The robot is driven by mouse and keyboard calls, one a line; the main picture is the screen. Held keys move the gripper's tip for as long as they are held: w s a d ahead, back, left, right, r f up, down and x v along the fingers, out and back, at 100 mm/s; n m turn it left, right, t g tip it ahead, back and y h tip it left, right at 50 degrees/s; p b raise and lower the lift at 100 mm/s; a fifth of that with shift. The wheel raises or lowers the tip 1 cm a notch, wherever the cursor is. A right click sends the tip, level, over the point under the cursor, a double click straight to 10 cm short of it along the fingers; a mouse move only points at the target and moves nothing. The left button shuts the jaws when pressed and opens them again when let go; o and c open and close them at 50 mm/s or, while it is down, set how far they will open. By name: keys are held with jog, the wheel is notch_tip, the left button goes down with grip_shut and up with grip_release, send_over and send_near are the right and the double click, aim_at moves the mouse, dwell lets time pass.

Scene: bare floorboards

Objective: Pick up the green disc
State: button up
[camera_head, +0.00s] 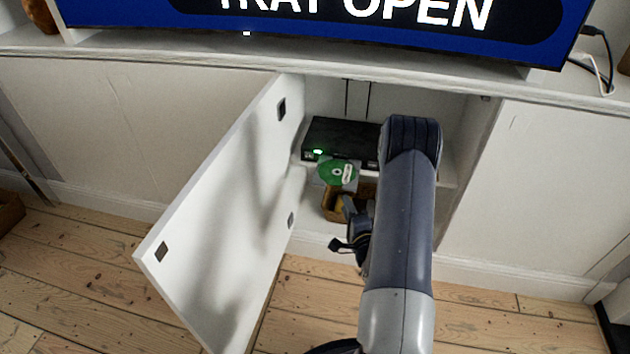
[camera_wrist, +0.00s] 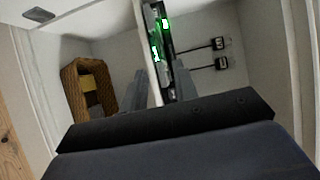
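The green disc (camera_head: 336,172) lies on the open tray of a black disc player (camera_head: 343,138), which stands on a shelf inside the open cabinet. The tray sticks out at the front. My arm hides the right part of the player. In the wrist view my two fingers (camera_wrist: 162,80) are spread apart with nothing between them that I can see held. The player (camera_wrist: 158,30) shows green lights there; I cannot make out the disc.
A white cabinet door (camera_head: 225,225) stands open on the left. A wicker basket (camera_wrist: 72,90) with dark and yellow things sits below the shelf (camera_wrist: 147,45). Two plugs (camera_wrist: 220,52) with cables are on the back wall. A screen (camera_head: 330,20) above reads "TRAY OPEN".

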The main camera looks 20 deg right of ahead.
aim_at(334, 184)
jog(key=shift+w+d+f+b, duration=0.15)
jog(key=shift+w+b, duration=0.15)
jog(key=shift+w, duration=1.5)
jog(key=shift+w+d+f+b, duration=0.1)
jog(key=shift+w+b, duration=0.2)
jog(key=shift+w, duration=1.5)
jog(key=shift+w+d+f+b, duration=0.15)
jog(key=shift+w+b, duration=0.15)
jog(key=shift+w, duration=1.5)
jog(key=shift+a, duration=0.1)
grip_shut()
